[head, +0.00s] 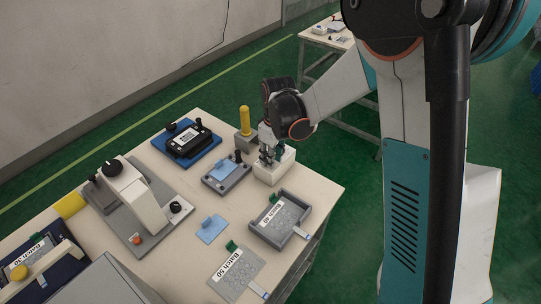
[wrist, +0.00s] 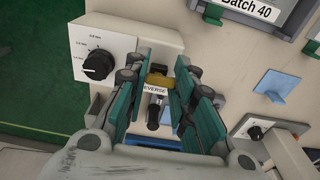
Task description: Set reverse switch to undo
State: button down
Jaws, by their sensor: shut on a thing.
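The white control box (head: 273,172) stands near the far right edge of the table. In the head view my gripper (head: 267,153) is at the box's top.
Left of the box is a grey fixture (head: 237,183) with blue film. Behind are a yellow-handled block (head: 245,122) and a blue tray (head: 165,149) with a black device. In front are a grey tray (head: 262,236), a loose blue film (head: 211,230) and a Batch 50 sheet (head: 246,264).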

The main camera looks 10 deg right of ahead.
jog(key=shift+s+d+f+t+y, duration=0.1)
jog(key=shift+s+d+t+y, duration=0.05)
jog(key=shift+t+y, duration=0.3)
jog(key=c, duration=1.3)
grip_release()
jog(key=r, duration=0.4)
jog(key=s+d+r, duration=0.1)
jog(key=r, duration=0.6)
jog(key=shift+s+d+r, duration=0.3)
jog(key=shift+d+r, duration=0.05)
jog(key=shift+r, duration=0.05)
